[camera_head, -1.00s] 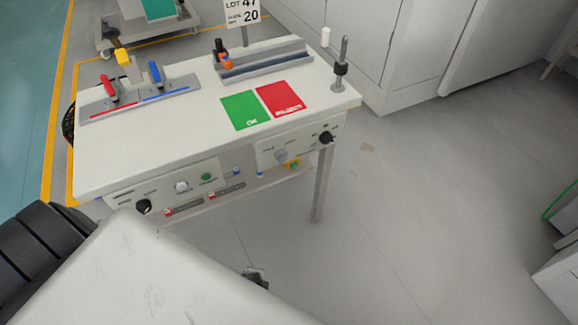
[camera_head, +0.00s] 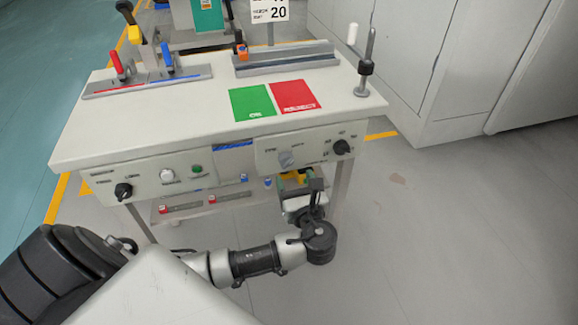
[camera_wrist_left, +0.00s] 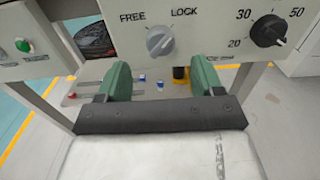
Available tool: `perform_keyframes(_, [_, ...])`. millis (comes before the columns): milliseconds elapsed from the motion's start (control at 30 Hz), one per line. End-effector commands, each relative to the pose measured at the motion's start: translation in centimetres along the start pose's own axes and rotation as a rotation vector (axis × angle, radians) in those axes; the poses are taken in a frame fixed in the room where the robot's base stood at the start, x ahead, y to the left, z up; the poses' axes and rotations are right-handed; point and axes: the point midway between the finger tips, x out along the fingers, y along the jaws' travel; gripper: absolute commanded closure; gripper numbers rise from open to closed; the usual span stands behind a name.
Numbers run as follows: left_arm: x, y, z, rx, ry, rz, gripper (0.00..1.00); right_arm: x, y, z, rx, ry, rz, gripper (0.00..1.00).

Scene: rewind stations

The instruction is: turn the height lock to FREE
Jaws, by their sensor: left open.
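The height lock is a grey knob (camera_wrist_left: 160,41) on the white front panel, with FREE printed at its upper left and LOCK at its upper right. It also shows in the head view (camera_head: 286,159). Its ridge looks slanted toward the LOCK side, though the exact setting is hard to read. My left gripper (camera_wrist_left: 161,80) has its green fingers apart with nothing between them. It is below and in front of the knob, not touching it. In the head view the left gripper (camera_head: 294,181) is just under the panel, partly hidden by its own wrist. My right gripper is not in view.
A black dial (camera_wrist_left: 268,31) numbered 20, 30, 50 sits right of the knob. Another black knob (camera_head: 124,190), a white button and a green button (camera_head: 197,169) are on the left panel. The table (camera_head: 180,125) overhangs a lower shelf. Floor at right is clear.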

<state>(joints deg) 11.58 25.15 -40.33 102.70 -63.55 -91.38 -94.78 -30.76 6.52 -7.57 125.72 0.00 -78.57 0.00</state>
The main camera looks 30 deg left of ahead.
Motion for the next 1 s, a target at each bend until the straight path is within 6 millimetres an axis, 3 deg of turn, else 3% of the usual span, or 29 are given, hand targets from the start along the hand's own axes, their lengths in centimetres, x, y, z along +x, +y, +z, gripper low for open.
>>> perform_keyframes(100, [2.5, 0.0, -0.1, 0.001, -0.004, 0.002, 0.33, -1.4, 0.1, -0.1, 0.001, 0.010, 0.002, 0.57])
perform_keyframes(300, [5.3, 0.0, -0.1, 0.001, -0.001, 0.001, 0.33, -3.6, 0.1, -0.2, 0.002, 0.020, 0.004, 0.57])
perform_keyframes(733, [6.4, 0.0, -0.1, -0.001, 0.003, -0.001, 0.33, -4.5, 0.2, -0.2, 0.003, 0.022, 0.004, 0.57])
perform_keyframes(1000, [6.4, 0.0, -0.1, -0.001, 0.003, -0.001, 0.73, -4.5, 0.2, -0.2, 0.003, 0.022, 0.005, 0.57])
